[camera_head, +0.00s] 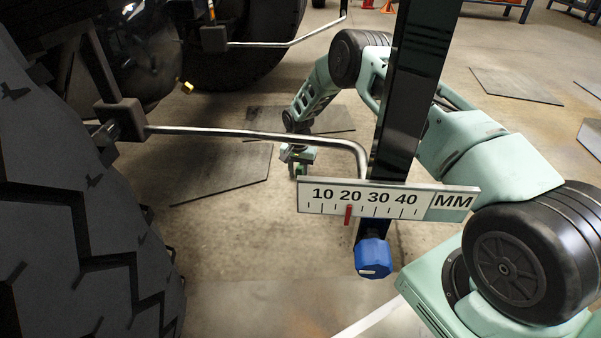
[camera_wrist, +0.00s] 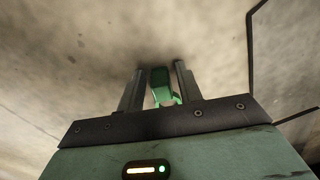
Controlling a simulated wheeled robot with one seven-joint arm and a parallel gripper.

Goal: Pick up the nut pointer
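My gripper (camera_wrist: 160,75) points away at the concrete floor in the wrist view, its two dark fingers apart. A small green piece (camera_wrist: 160,84), which may be the nut pointer, sits between them; a narrow gap shows on each side of it. In the head view my gripper (camera_head: 298,158) is small and far off, at the end of my pale green arm, low behind the metal rod.
A big tire (camera_head: 75,200) fills the left. A bent metal rod (camera_head: 250,133) crosses from its bracket towards my arm. A millimetre scale (camera_head: 385,199) with a red marker stands before a dark post (camera_head: 405,95) with a blue nut (camera_head: 373,258). Dark floor plates (camera_head: 215,172) lie around.

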